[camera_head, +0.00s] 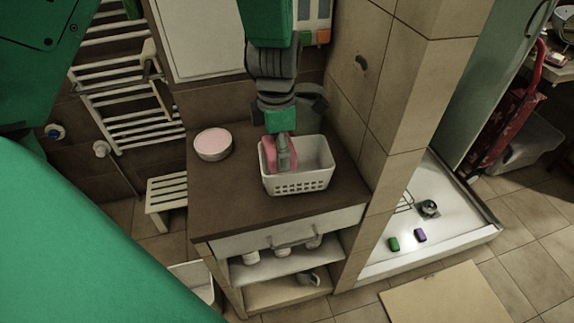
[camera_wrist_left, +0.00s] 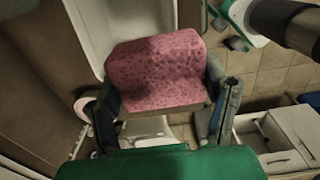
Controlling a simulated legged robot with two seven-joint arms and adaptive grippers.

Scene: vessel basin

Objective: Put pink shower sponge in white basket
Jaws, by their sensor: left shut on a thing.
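The pink shower sponge (camera_head: 270,151) is at the left part of the white basket (camera_head: 298,184), inside its rim in the head view. My left gripper (camera_head: 283,153) reaches down over the basket and is shut on the sponge. In the left wrist view the sponge (camera_wrist_left: 157,72) sits between the two fingers (camera_wrist_left: 165,115), with the white basket (camera_wrist_left: 90,35) behind it. Whether the sponge touches the basket floor is hidden. My right gripper is not in view.
The basket stands on a dark brown counter (camera_head: 225,200). A round bowl with a pink top (camera_head: 213,144) stands at its left. A tiled pillar (camera_head: 400,100) rises to the right. A towel rail (camera_head: 120,90) is on the left wall.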

